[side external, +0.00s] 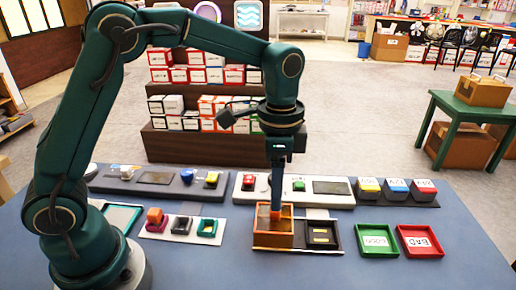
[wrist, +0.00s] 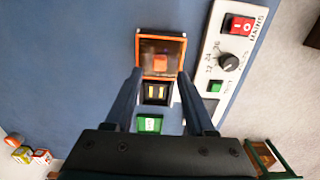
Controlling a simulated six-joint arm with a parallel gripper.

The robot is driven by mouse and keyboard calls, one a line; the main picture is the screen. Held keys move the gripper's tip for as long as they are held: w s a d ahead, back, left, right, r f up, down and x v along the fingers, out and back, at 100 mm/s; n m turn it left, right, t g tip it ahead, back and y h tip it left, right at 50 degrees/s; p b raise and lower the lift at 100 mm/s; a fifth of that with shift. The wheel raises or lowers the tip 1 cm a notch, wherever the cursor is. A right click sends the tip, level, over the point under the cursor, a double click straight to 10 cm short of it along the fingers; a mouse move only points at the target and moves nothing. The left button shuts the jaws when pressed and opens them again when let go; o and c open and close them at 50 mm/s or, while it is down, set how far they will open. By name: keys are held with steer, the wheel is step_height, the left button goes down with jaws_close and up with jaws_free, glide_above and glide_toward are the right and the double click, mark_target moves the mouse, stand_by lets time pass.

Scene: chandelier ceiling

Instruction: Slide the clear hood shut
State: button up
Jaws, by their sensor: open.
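The clear hood (side external: 270,232) is an orange-framed box with a see-through top, at the left end of a pale-edged base on the blue table. It also shows in the wrist view (wrist: 161,48), upper middle, with an orange block visible at its centre. The black nest with yellow strips (side external: 321,236) sits uncovered beside the hood, to its right; in the wrist view it is below the hood (wrist: 156,93). My gripper (side external: 277,207) points down at the hood. In the wrist view its open fingers (wrist: 160,73) straddle the hood's near edge; whether they touch it is unclear.
A white panel (side external: 240,192) with a red switch, green button and screen lies behind the hood. A green tray (side external: 377,241) and red tray (side external: 419,241) lie to the right. A white strip with small blocks (side external: 182,230) lies left. The table front is clear.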

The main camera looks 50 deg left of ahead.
mark_target(274, 221)
steer(key=shift+f, duration=2.3)
jaws_close()
steer(key=shift+r, duration=0.1)
